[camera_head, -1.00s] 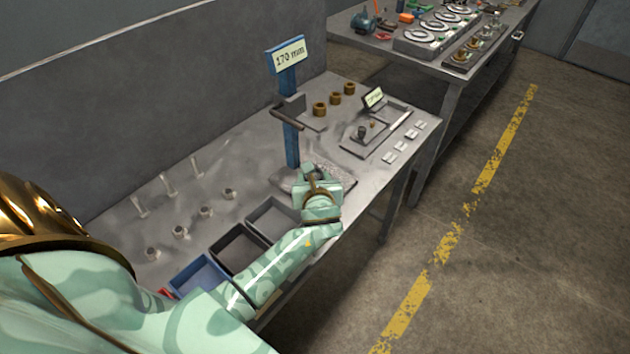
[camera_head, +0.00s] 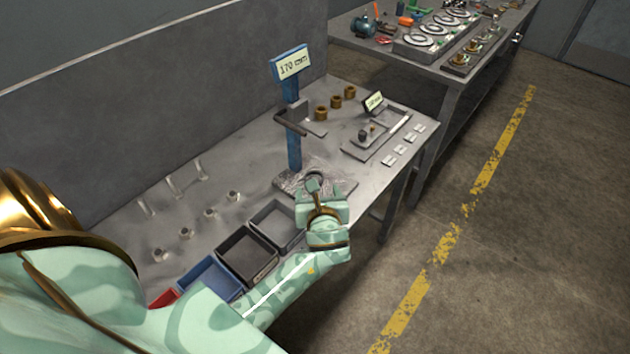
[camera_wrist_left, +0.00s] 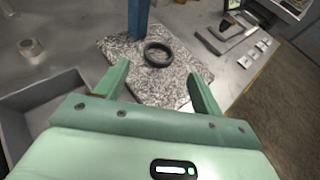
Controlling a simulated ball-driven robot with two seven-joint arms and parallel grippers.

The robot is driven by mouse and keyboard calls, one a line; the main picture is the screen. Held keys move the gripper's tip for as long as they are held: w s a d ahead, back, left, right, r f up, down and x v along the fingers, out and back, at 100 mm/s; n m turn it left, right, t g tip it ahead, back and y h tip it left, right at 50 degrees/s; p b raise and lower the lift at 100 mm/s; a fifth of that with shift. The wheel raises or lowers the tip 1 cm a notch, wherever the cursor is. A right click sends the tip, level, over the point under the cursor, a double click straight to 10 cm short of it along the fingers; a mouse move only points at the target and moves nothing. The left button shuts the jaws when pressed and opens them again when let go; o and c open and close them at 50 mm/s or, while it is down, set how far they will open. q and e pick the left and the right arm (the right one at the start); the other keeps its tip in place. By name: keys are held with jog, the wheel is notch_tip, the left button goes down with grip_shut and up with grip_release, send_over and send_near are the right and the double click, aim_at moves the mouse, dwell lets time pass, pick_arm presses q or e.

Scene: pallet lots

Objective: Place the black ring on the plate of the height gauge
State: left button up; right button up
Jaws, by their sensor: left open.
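The height gauge has a blue post (camera_head: 292,120) with a sign reading 170 mm and a speckled stone plate (camera_head: 340,183) at its foot. In the left wrist view the black ring (camera_wrist_left: 158,55) lies flat on the speckled plate (camera_wrist_left: 118,48), near the foot of the blue post (camera_wrist_left: 138,18). My left gripper (camera_head: 316,184) is at the plate's front edge in the head view. Its two green fingers (camera_wrist_left: 157,85) are open and apart, with the ring beyond their tips and nothing between them. My right gripper is not in view.
Open bins, one grey (camera_head: 277,224), one dark (camera_head: 247,257) and one blue (camera_head: 212,279), stand along the bench's front edge. Several metal cylinders stand left of the gauge. Brass bushings (camera_head: 335,101) and a tray (camera_head: 362,147) are behind it.

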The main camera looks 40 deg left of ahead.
pick_arm(q)
jog(key=p+v, duration=0.1)
jog(key=v, duration=0.4)
jog(key=shift+s+d, duration=0.1)
